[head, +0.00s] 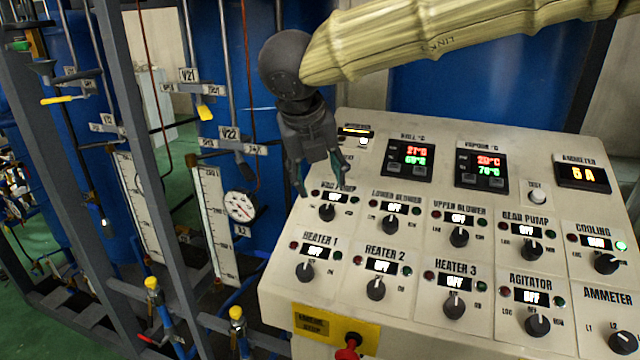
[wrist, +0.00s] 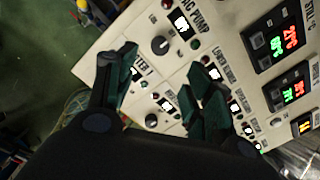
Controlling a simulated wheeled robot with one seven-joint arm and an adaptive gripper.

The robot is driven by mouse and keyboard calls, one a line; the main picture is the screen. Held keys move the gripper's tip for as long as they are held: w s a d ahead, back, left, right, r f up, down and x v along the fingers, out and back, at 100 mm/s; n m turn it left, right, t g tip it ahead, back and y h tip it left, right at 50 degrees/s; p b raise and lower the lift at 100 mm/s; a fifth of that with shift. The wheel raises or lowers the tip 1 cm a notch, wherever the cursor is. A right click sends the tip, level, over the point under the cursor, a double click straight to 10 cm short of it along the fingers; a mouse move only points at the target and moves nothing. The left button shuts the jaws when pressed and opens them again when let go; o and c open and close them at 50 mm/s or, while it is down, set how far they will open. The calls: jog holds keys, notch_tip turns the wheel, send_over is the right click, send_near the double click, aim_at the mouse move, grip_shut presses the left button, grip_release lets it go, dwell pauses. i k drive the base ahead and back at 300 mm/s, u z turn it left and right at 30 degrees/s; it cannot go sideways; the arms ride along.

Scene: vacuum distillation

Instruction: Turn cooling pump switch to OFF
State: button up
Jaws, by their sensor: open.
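The cooling pump switch (head: 606,263) is a black round knob under the "COOLING" label at the right edge of the sloped panel (head: 410,175) in the head view. Its small display (head: 597,243) is hard to read; the lamp right of it glows green. My gripper (head: 322,180) is open and empty above the panel's upper left, near the vac pump knob (head: 327,212), far left of the cooling switch. In the wrist view, the open fingers (wrist: 165,78) frame part of the panel, with the vac pump knob (wrist: 159,45) beyond them. The cooling switch cannot be made out there.
Other knobs for blowers, heaters, gear pump (head: 530,250) and agitator (head: 537,325) fill the panel, close to the cooling switch. An ammeter knob (head: 623,341) is below it. A red button (head: 348,346) sits at the panel's front. A grey frame with valves (head: 205,112) stands left.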

aim_at(606, 264)
jog(key=u, duration=0.05)
jog(key=k, duration=1)
jog(key=z, duration=0.05)
